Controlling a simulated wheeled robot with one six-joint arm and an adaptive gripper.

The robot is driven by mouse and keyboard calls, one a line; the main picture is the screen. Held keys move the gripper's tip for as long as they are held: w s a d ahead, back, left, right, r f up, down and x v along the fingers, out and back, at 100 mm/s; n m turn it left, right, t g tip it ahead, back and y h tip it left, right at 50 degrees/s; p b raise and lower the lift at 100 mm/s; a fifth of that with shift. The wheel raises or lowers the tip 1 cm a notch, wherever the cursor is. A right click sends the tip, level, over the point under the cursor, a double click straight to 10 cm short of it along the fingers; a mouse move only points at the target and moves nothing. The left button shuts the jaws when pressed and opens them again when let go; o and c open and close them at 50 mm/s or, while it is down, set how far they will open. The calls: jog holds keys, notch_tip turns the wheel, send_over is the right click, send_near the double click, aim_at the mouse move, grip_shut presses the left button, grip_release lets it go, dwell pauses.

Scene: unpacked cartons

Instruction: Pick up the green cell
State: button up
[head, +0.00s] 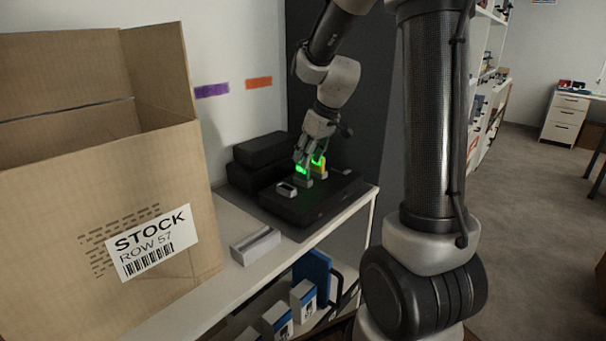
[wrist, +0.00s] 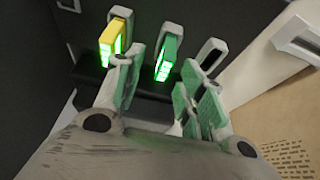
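The green cell (wrist: 167,52) stands upright in a slot of the black charger (head: 330,199), its face glowing green. It also shows in the head view (head: 301,169), partly hidden by my gripper. My gripper (wrist: 163,78) is open, with one green-padded finger to either side of the green cell in the wrist view. In the head view my gripper (head: 307,157) points down over the charger. Nothing is held between the fingers. I cannot tell whether the fingertips touch the cell.
A yellow cell (wrist: 110,38) stands close by on the left in the wrist view, near the left finger. An empty slot (wrist: 211,53) lies on the right. A grey holder (head: 256,245) and a large carton (head: 110,200) stand on the white shelf. A dark wall is behind.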

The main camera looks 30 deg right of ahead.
jog(key=x, duration=0.4)
jog(key=shift+a+f, duration=0.15)
jog(key=shift+a, duration=0.1)
grip_shut()
notch_tip(320, 180, up, 10)
jog(key=shift+s+r, duration=0.1)
dwell(0.3)
